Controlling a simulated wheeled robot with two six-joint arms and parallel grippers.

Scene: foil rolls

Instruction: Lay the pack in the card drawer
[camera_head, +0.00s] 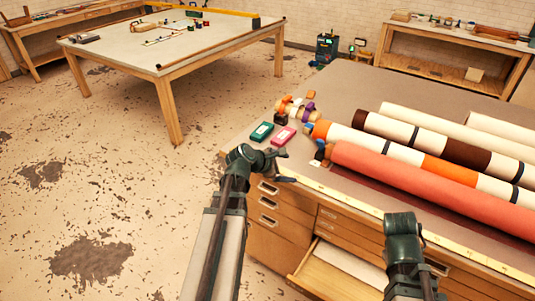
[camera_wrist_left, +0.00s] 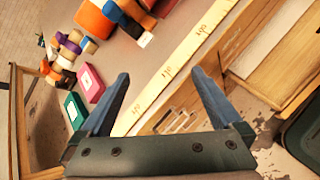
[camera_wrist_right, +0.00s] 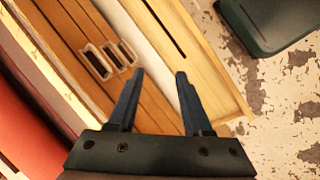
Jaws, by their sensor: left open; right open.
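A dark green pack (camera_head: 262,132) and a pink pack (camera_head: 283,136) lie side by side near the left edge of the bench top. In the left wrist view the pink pack (camera_wrist_left: 91,84) and the green pack (camera_wrist_left: 75,112) are left of the fingers. My left gripper (camera_wrist_left: 160,74) is open and empty near the bench's front edge, apart from both packs. An open drawer (camera_head: 318,280) with something pale in it sticks out of the bench front; my right arm partly covers it. My right gripper (camera_wrist_right: 160,74) is open and empty, with the drawer (camera_wrist_right: 205,60) behind it in its wrist view.
Large rolls (camera_head: 420,180), orange-red, white and brown-banded, fill the right of the bench top. Small coloured rolls (camera_head: 297,108) stand behind the packs. A yellow ruler strip (camera_head: 400,220) runs along the front edge. The floor to the left is clear.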

